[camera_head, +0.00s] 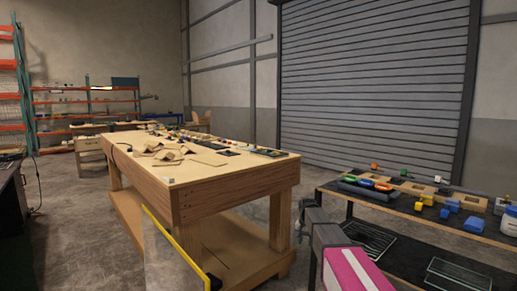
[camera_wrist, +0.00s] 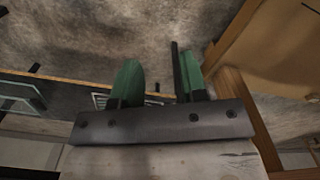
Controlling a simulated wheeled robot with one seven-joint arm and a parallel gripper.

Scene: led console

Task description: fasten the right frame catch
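I cannot make out the right frame catch in either view. Dark flat pieces (camera_head: 270,152) lie near the right end of the wooden workbench (camera_head: 235,190), too small to tell apart. My gripper (camera_wrist: 158,85) shows in the wrist view with two green fingers set apart and nothing clearly held between them. A thin dark bar stands close to the right finger; I cannot tell whether it touches. Concrete floor shows beyond the fingers. In the head view a grey and pink part of my arm shows at the bottom, and the gripper itself is out of sight.
A black table (camera_head: 330,187) at the right holds blue, yellow and wooden parts. A yellow-edged panel (camera_head: 170,255) stands at the front, below the workbench's near side. A dark bench (camera_head: 12,205) is at the left edge. Open floor lies between the workbench and shutter.

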